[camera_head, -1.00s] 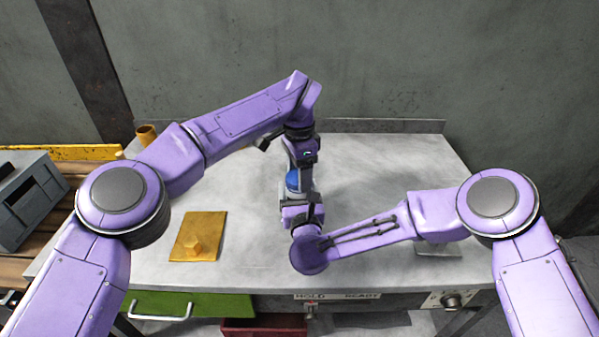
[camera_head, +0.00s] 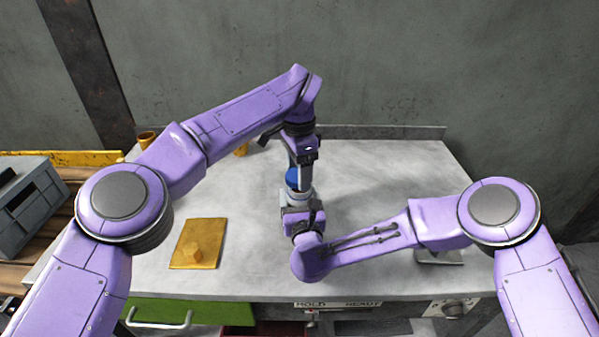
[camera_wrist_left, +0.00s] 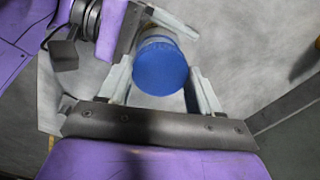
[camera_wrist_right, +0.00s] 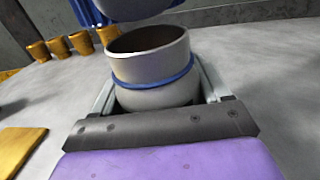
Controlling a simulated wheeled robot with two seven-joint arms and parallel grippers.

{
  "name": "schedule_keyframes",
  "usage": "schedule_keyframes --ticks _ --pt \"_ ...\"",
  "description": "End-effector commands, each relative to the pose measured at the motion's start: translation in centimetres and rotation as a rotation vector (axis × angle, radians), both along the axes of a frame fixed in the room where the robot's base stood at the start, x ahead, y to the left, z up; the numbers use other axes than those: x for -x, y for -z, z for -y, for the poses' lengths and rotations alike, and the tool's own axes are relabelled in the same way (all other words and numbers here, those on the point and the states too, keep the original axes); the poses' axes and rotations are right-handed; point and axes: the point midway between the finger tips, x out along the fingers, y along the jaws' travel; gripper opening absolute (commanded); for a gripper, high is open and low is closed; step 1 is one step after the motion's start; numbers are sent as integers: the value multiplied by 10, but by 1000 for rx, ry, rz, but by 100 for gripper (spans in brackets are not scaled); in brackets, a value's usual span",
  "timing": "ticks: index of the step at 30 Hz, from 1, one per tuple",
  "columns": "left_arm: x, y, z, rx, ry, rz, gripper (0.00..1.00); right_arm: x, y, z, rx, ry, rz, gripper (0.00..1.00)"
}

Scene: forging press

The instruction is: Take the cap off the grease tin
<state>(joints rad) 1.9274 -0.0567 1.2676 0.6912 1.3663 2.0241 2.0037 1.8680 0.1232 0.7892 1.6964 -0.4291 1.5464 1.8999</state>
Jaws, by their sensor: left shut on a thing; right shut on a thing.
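The grease tin (camera_wrist_right: 150,72) is a pale grey round pot with a blue band near its top. In the right wrist view it stands upright with its dark open mouth showing. My right gripper (camera_head: 298,203) is shut on the tin's body. The blue cap (camera_wrist_left: 160,68) is between the fingers of my left gripper (camera_wrist_left: 162,82), which is shut on it. In the head view the cap (camera_head: 292,178) is just beyond the right gripper. In the right wrist view the cap's underside is above the mouth, apart from it.
A yellow plate with a small block (camera_head: 198,243) lies on the worktable at left. Several yellow cups (camera_wrist_right: 82,42) stand at the back. A grey box (camera_head: 30,200) stands off the table's left side. The table's right half is mostly clear.

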Motion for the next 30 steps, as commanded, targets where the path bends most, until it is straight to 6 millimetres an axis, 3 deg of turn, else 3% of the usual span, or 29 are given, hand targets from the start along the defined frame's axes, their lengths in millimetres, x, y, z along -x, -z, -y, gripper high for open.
schedule_keyframes --ticks 6,13,14,16,24,30 --pt "0 -31 1 0 0 3 27 0 0 0 0 -1 0 0" --pt "0 -35 1 1 1 1 27 0 -1 0 0 -1 1 0" --pt "0 -35 1 1 1 1 27 0 -1 0 0 -1 1 79" --pt "0 -35 1 1 1 1 27 0 -1 0 0 0 1 100" --pt "0 -34 1 1 1 1 27 4 0 0 0 -1 0 100" --pt "0 -25 1 1 1 1 27 44 2 5 0 -5 0 100"
